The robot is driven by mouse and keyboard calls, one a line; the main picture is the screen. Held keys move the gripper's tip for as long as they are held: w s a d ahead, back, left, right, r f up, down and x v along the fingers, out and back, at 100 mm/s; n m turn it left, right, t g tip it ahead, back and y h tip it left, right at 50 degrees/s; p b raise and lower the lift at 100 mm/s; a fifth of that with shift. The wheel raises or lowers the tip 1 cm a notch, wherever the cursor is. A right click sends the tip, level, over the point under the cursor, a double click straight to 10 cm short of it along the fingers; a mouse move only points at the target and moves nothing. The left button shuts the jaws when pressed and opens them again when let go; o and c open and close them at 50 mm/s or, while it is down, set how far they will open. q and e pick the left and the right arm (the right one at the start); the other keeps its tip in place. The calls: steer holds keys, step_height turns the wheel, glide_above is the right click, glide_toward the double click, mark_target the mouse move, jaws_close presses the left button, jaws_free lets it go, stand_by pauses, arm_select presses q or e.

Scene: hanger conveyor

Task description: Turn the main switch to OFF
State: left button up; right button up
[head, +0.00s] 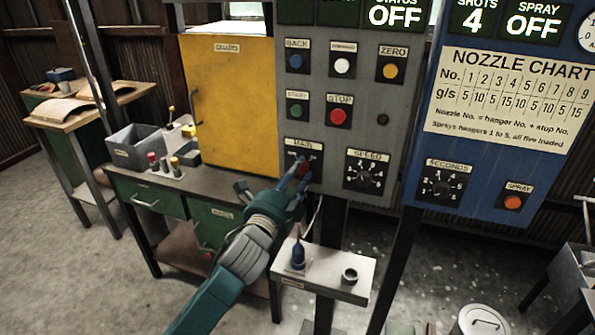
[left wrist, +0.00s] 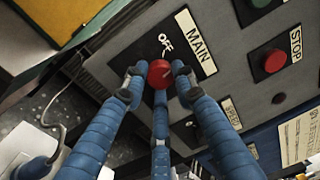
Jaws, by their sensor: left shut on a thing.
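The main switch is a red round knob (head: 303,169) under a MAIN label (head: 304,145), low on the grey control panel (head: 325,65). In the left wrist view the red knob (left wrist: 159,74) sits between the blue fingers of my left gripper (left wrist: 158,78), with the word OFF (left wrist: 165,42) above it. The fingers of my left gripper (head: 299,176) are closed around the knob. The fingers partly hide the dial, and I cannot tell for sure which mark the knob points at. My right gripper is not in view.
START (head: 297,110) and STOP (head: 338,116) buttons sit above the switch, and a SPEED dial (head: 364,170) is to its right. A yellow cabinet (head: 230,105) is to the left.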

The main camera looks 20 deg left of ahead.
arm_select(q)
steer(key=n+p, duration=0.1)
steer(key=n, duration=0.3)
steer(key=shift+n, duration=0.3)
steer(key=shift+n+y+p, duration=0.3)
steer(key=shift+n, duration=1.2)
steer(key=o, duration=1.2)
steer(key=shift+c, duration=0.2)
steer(key=shift+s, duration=0.15)
steer(key=s, duration=1.1)
steer(key=shift+s+a+f, duration=0.15)
steer(key=shift+s+f, duration=0.2)
steer(key=shift+f, duration=0.05)
